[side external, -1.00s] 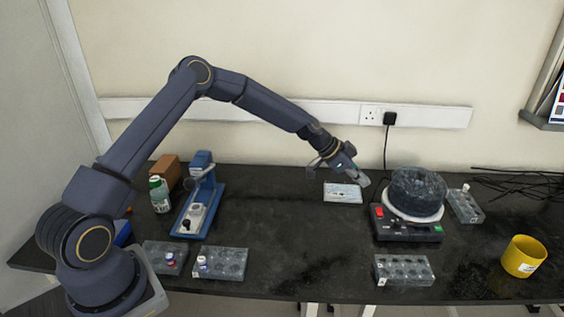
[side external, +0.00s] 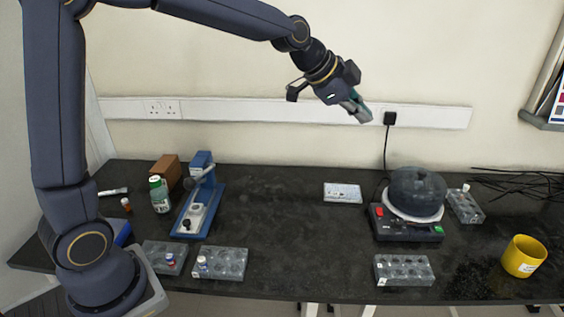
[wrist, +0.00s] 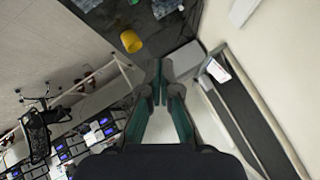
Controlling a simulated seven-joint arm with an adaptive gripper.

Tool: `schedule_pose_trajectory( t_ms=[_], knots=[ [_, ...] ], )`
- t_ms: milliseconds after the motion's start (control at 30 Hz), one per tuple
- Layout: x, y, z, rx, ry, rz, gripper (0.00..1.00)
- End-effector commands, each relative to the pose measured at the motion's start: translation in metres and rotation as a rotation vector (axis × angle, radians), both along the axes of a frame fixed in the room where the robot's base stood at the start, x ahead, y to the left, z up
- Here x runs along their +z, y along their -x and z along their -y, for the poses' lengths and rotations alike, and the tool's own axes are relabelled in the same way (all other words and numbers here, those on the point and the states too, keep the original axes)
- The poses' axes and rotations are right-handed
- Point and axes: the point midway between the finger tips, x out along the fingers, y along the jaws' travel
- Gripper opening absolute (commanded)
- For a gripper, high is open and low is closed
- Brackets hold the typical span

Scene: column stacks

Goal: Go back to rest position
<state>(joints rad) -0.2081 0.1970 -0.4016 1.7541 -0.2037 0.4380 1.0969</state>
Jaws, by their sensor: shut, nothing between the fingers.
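My gripper (side external: 358,108) is high above the dark bench (side external: 280,230) in the side view, in front of the wall and left of the black plug. Its fingers are closed together with nothing between them. In the wrist view my gripper (wrist: 160,82) also shows its fingertips together and empty. It touches nothing on the bench.
The bench's middle is clear.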

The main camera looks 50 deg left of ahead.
Motion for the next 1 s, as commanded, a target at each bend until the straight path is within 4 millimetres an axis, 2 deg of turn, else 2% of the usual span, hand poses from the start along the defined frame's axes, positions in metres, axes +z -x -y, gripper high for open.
schedule_pose_trajectory(
  t_ms=[33, 100, 200, 267, 367, 500, 600, 700, 1000],
  knots=[
    [0.019, 0.026, -0.004, 0.027, -0.021, 0.013, 0.00],
    [0.036, 0.062, -0.014, 0.086, -0.028, 0.012, 0.00],
    [0.051, 0.117, -0.033, 0.194, -0.008, 0.001, 0.00],
    [0.053, 0.150, -0.045, 0.268, 0.023, -0.013, 0.00],
    [0.045, 0.203, -0.067, 0.404, 0.098, -0.053, 0.00],
    [0.012, 0.266, -0.094, 0.614, 0.229, -0.156, 0.00],
    [-0.020, 0.295, -0.106, 0.763, 0.298, -0.263, 0.00],
    [-0.041, 0.310, -0.110, 0.878, 0.331, -0.353, 0.00],
    [-0.041, 0.313, -0.110, 0.956, 0.379, -0.376, 0.00]
  ],
)
